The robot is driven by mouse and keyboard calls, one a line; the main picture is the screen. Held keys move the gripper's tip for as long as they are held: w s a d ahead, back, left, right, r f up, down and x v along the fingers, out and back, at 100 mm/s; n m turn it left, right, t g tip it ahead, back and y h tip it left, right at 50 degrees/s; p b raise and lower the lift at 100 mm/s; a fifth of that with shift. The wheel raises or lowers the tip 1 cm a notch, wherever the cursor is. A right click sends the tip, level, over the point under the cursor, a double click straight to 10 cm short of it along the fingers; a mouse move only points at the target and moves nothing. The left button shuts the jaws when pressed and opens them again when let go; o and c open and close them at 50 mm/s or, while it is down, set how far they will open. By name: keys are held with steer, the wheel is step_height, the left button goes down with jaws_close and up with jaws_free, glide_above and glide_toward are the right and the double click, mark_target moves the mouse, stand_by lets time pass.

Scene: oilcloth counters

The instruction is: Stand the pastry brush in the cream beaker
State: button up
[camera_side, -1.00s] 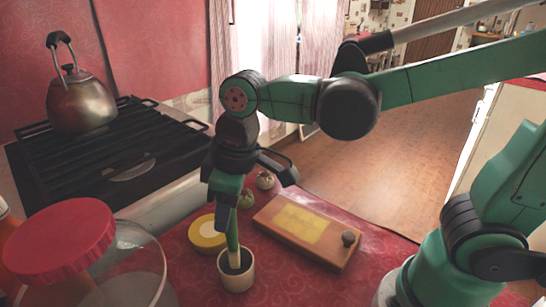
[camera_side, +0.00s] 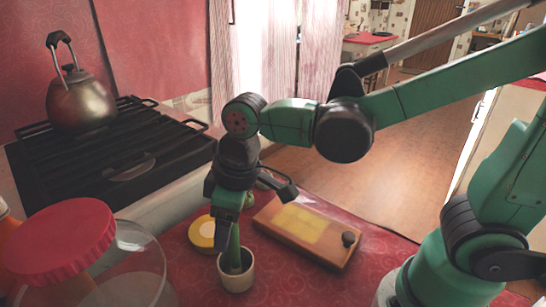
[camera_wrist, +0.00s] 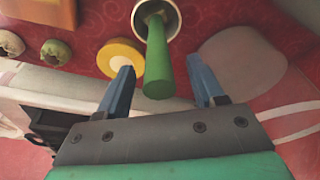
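The cream beaker (camera_side: 236,279) stands on the red oilcloth; its mouth (camera_wrist: 170,9) is at the top of the wrist view. The pastry brush, with its green handle (camera_wrist: 158,66), stands in it, leaning a little; the handle also shows in the side view (camera_side: 235,249). Its lower end is hidden inside the beaker. My gripper (camera_wrist: 161,70) is open, its two blue fingers apart on either side of the handle's free end, with gaps visible on both sides. In the side view my gripper (camera_side: 226,236) is just above the beaker, a dark finger left of the handle.
A yellow-and-white round lid (camera_side: 203,233) lies left of the beaker. A wooden board (camera_side: 304,234) with a yellow panel and dark knob is behind right. A red-lidded clear jar (camera_side: 62,240) stands front left. Small round green items (camera_wrist: 54,52) sit beyond. A hob (camera_side: 110,150) carries a kettle (camera_side: 81,101).

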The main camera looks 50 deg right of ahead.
steer(key=shift+v, duration=2.85)
